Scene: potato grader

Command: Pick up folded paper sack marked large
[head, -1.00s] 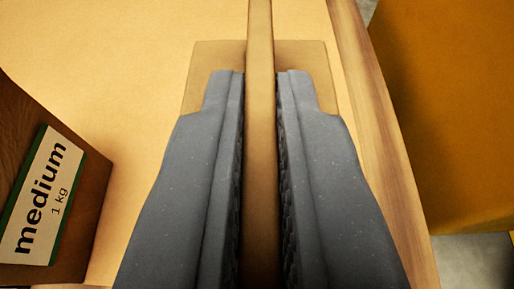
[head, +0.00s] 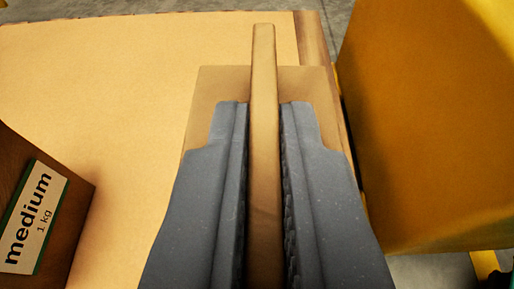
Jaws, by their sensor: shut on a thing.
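My gripper (head: 264,103) is in the middle of the head view, its two grey fingers closed on the upright brown strip of a folded paper sack (head: 263,60). The strip stands up between the fingers and reaches past their tips. A wider flat brown part of the sack (head: 208,88) shows behind and below the fingers, over the table's right edge. I see no marking on the sack, so the word large cannot be read. The fingers hide much of the sack, and its underside is out of sight.
A brown wooden block or box (head: 62,205) with a label reading "medium 1 kg" stands at the lower left. The pale tabletop (head: 120,90) is clear to the left of the gripper. A large orange-yellow body (head: 430,130) stands close on the right, beyond the table edge.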

